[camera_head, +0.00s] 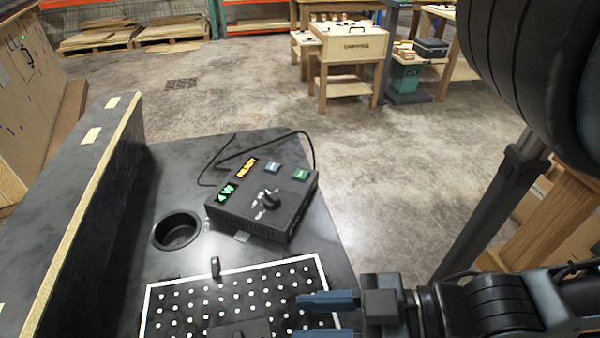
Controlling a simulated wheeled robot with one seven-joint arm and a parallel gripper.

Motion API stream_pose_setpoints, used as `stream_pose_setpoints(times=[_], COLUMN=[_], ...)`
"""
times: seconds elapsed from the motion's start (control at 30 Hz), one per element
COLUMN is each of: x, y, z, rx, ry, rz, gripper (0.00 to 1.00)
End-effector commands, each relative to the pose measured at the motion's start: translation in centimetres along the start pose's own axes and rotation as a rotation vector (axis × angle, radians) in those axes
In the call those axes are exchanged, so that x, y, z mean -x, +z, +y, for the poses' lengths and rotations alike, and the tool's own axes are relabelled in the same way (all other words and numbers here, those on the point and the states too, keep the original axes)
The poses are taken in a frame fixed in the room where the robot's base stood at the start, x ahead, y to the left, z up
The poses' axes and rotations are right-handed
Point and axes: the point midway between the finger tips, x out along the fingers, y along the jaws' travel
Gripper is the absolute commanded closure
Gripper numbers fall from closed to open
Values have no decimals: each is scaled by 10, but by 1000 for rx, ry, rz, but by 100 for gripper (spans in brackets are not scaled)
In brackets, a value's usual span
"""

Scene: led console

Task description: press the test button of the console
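The console (292,222) is a dark box on the black table. Its top has an orange lit display (246,167), a green lit display (227,193), a knob (269,201), a grey-blue button (272,167) and a green button (300,174). The button labels are too small to read, so I cannot tell which is the test button. My gripper (325,317) is at the bottom edge, nearer than the console and apart from it. Its two blue fingers point left with a gap between them, over the white-dotted panel. I see nothing between them.
A black cable (313,150) runs behind the console. A round cup-like recess (177,231) lies to its left. A raised wall (85,200) bounds the left.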

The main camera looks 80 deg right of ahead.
Motion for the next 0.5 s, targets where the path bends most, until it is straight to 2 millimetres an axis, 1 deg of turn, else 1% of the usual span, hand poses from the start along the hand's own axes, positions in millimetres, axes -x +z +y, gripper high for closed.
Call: stream_pose_setpoints(times=[0.03, 0.33, 0.37, 0.5], x=[0, 0, 0, 0], y=[0, 0, 0, 0], z=[0, 0, 0, 0], rx=[0, 0, 0, 0], ry=[0, 0, 0, 0], rz=[0, 0, 0, 0], gripper=[69, 98, 100, 100])
